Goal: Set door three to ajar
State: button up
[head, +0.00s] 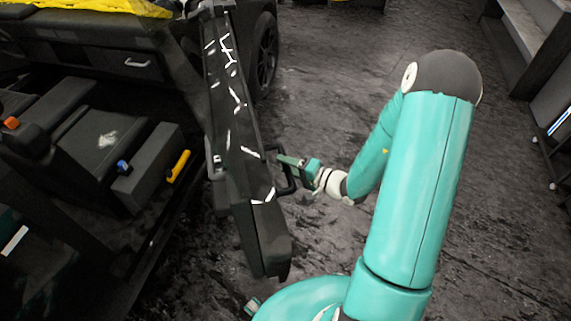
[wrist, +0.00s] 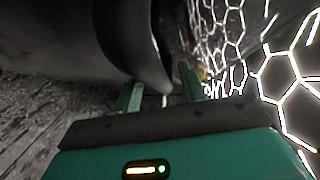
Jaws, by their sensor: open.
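A dark vehicle door (head: 243,200) stands swung out from the vehicle, seen nearly edge-on in the head view, with white line markings along it. No number shows on it, so I cannot tell if it is door three. A black loop handle (head: 288,187) sticks out from its right side. My gripper (head: 282,160) is at the top of this handle. In the wrist view my gripper (wrist: 160,88) has its two green fingers apart, and a dark curved bar (wrist: 150,65), likely the handle, reaches down between them. I cannot tell if the fingers touch it.
The vehicle's interior with dark seats (head: 105,140) lies open left of the door. A wheel (head: 264,50) stands behind the door. Dark stained floor (head: 330,90) is clear to the right. Pale shelving or steps (head: 535,40) stand at the far right.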

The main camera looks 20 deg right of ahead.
jog(key=v, duration=1.3)
